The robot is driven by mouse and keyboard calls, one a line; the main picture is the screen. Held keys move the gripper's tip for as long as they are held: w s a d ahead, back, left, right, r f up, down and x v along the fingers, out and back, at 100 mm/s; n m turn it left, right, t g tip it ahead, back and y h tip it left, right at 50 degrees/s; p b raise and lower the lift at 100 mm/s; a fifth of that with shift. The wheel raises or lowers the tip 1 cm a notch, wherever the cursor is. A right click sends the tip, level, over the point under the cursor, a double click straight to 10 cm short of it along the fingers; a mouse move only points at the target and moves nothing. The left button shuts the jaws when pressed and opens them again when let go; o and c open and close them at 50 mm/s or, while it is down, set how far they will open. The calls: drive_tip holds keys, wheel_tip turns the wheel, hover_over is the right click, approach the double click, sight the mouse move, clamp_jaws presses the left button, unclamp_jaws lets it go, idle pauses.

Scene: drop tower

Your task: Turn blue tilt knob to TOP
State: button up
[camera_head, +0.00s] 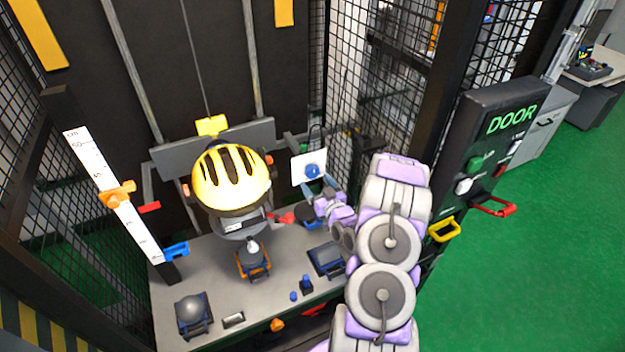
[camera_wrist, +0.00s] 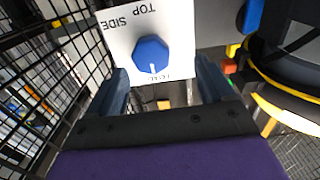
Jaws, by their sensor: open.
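The blue tilt knob (camera_head: 312,171) sits on a white plate (camera_head: 299,166) beside the helmet rig. In the wrist view the faceted blue knob (camera_wrist: 150,52) lies ahead, between the lines of my two fingers. Its white mark points to the lower plate edge, at small lettering that seems to read LEVEL. TOP and SIDE are printed upside down at the upper edge of the plate (camera_wrist: 182,25). My gripper (camera_head: 319,187) is open and empty, close in front of the knob. Its dark blue fingers (camera_wrist: 162,80) stand apart on either side, with no contact visible.
A yellow and black helmet (camera_head: 231,180) hangs left of the knob; its edge shows at right in the wrist view. A wire mesh cage (camera_wrist: 60,75) runs along the left there. The grey bench (camera_head: 215,270) holds several small parts. A DOOR panel (camera_head: 495,150) stands at right.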

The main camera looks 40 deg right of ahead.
sight(314, 174)
drive_tip(key=w+d, duration=0.3)
drive_tip(key=shift+w+d+f+b, duration=0.1)
drive_tip(key=shift+w+f+b, duration=0.2)
drive_tip(key=shift+f, duration=0.05)
drive_tip(key=shift+w+a+r, duration=0.1)
drive_tip(key=shift+a+r, duration=0.2)
drive_tip(key=shift+a, duration=0.6)
drive_tip(key=c, duration=0.3)
drive_tip(key=shift+d+f, duration=0.15)
drive_tip(key=shift+d, duration=0.45)
drive_tip(key=c, duration=0.5)
drive_tip(key=shift+a, duration=0.2)
drive_tip(key=shift+c, duration=1.3)
